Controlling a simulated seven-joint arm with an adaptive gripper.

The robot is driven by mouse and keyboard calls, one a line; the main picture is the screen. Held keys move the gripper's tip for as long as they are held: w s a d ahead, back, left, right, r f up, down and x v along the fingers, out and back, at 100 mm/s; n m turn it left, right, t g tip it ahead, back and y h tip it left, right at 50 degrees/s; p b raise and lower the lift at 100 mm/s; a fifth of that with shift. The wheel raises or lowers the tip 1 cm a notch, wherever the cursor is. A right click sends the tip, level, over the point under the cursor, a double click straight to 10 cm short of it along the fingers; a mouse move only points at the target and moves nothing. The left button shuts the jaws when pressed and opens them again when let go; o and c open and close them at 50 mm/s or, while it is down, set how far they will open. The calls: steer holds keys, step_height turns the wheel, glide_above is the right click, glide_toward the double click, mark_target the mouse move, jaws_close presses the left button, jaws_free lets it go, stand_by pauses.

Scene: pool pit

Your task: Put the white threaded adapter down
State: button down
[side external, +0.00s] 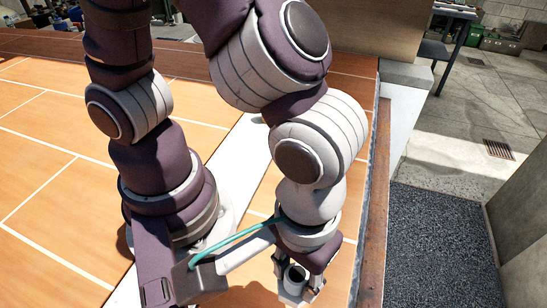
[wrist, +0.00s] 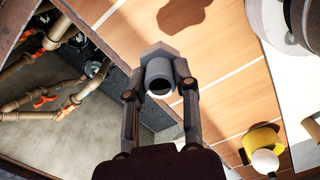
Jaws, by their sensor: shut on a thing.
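The white threaded adapter (wrist: 158,74) looks pale grey, with a round open end toward the wrist camera and a wider angular collar beyond it. My gripper (wrist: 160,82) is shut on it, one finger on each side. In the side external view the adapter (side external: 295,279) shows between the fingers of my gripper (side external: 298,287) at the bottom of the picture, near the right edge of the tan table (side external: 55,190). The fingertips are partly cut off there. I cannot tell whether the adapter touches the table.
A yellow thing (wrist: 262,139) with a white round thing (wrist: 265,161) beside it stands on the table at lower right in the wrist view. Past the table's edge is a lower pit with pipes (wrist: 20,105) and orange valve handles (wrist: 45,98). Bare table lies around the adapter.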

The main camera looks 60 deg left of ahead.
mark_target(298, 272)
step_height(298, 272, down, 8)
steer(key=shift+s+r, duration=0.1)
steer(key=shift+s, duration=0.05)
steer(key=c, duration=0.8)
jaws_free()
steer(key=shift+c, duration=0.2)
steer(key=r, duration=1.2)
steer(key=shift+w+a+r, duration=0.1)
steer(key=shift+w, duration=0.1)
steer(key=w+a+r+m+t, duration=0.2)
steer(key=w+a+r, duration=0.1)
steer(key=a, duration=0.6)
steer(key=w+a+r+m+t, duration=0.2)
steer(key=w+a+r+t, duration=0.1)
steer(key=a, duration=0.6)
steer(key=shift+r+m+t, duration=0.3)
steer(key=shift+r, duration=0.1)
